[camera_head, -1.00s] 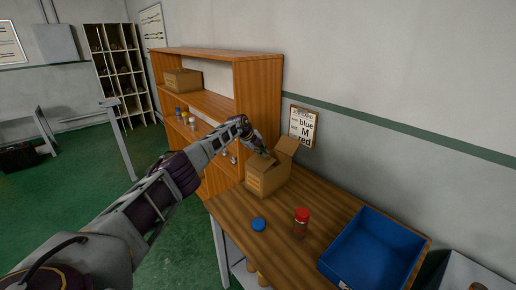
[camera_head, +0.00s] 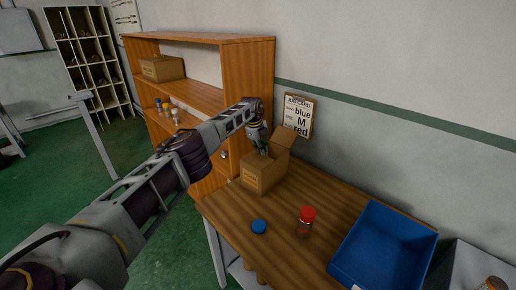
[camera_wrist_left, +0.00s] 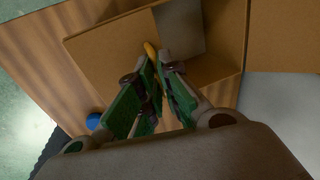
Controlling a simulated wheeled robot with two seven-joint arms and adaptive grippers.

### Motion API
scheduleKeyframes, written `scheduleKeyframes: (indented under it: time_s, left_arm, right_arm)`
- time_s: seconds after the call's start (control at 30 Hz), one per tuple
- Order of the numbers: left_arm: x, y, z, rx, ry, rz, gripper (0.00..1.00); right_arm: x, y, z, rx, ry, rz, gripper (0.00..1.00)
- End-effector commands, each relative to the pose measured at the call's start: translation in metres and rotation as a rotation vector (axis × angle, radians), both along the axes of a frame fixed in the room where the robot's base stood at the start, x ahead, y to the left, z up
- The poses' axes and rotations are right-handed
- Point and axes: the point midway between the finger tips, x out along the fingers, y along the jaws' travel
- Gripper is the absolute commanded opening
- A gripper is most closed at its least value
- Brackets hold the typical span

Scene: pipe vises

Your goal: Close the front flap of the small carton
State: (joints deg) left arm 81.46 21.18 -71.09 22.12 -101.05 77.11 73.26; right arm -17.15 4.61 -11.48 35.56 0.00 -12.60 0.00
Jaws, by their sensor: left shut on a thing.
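The small brown carton (camera_head: 262,178) stands at the back left of the wooden table, by the wall. One flap (camera_head: 284,140) stands up on its right side. My left gripper (camera_head: 263,149) points down at the carton's open top. In the left wrist view my left gripper (camera_wrist_left: 156,58) has its fingertips together at the edge of a carton flap (camera_wrist_left: 110,52). It is shut on that flap, though the fingers hide the exact contact. The open inside of the carton (camera_wrist_left: 205,65) shows beyond the fingers. My right gripper is not in view.
A blue cap (camera_head: 258,227) and a red-lidded jar (camera_head: 306,222) stand in front of the carton. A blue tray (camera_head: 385,252) is at the right. A wooden shelf (camera_head: 247,80) holding another carton (camera_head: 162,68) stands behind. A job card (camera_head: 298,115) hangs on the wall.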

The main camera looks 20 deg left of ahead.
Motion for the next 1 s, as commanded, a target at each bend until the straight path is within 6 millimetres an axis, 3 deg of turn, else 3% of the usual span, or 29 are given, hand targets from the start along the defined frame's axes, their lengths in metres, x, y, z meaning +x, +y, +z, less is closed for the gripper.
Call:
scheduleKeyframes:
  time_s: [0.5,0.53,0.67,1.0]
  left_arm:
    - [-0.0038,-0.0039,-0.0076,0.006,0.021,-0.002,0.00]
    - [-0.0038,-0.0038,-0.0077,0.007,0.022,-0.002,0.10]
    - [-0.0036,-0.0035,-0.0069,0.006,0.021,-0.002,0.27]
    - [-0.0028,-0.0027,-0.0043,0.006,0.017,-0.001,0.28]
  right_arm:
    - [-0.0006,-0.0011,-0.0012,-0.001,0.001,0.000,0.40]
    - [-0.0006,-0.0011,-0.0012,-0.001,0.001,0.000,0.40]
    - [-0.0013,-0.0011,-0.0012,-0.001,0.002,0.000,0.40]
    - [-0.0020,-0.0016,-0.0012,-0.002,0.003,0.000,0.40]
